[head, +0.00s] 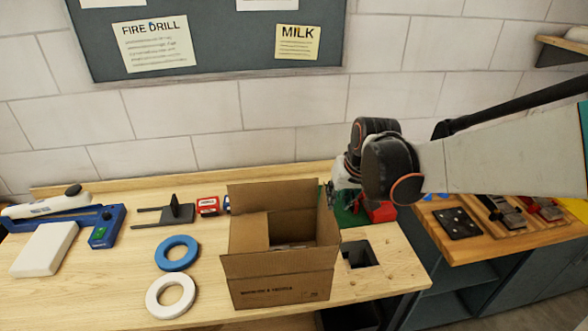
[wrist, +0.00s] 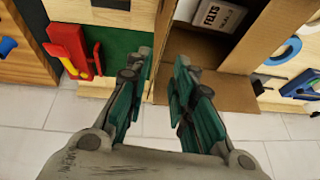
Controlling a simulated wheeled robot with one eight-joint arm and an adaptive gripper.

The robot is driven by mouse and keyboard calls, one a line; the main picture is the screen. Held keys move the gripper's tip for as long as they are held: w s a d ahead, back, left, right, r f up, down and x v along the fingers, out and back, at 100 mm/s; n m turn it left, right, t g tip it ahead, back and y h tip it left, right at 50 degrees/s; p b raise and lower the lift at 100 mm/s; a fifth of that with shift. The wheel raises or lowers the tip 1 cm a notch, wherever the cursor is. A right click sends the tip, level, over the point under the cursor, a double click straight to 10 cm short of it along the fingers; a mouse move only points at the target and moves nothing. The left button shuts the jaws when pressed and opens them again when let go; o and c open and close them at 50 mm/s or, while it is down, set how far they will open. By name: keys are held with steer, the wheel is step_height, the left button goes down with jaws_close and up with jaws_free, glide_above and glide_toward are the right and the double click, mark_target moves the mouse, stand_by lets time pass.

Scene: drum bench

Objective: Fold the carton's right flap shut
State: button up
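The open brown carton (head: 280,289) stands on the bench in the head view, its back flap (head: 272,196) upright and its front flap raised. Its right flap (head: 329,228) stands up at the right side, partly hidden near my arm. In the wrist view the right flap (wrist: 164,30) shows as a narrow brown strip between my fingers. My gripper (wrist: 165,62) is open, its two green-padded fingers spread apart, with the carton behind the right finger. I cannot tell if a finger touches the flap. In the head view, my arm mostly hides the gripper.
A box marked FELTS (wrist: 220,14) lies inside the carton. A red item (head: 380,211) on a green mat (head: 350,215) sits just right of the carton. A square hole (head: 360,254) lies in front of it. Blue (head: 177,253) and white (head: 170,295) rings lie left.

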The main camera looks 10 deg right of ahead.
mark_target(326, 222)
steer(key=b+x, duration=0.2)
steer(key=x, duration=1.1)
steer(key=shift+f, duration=0.2)
jaws_close()
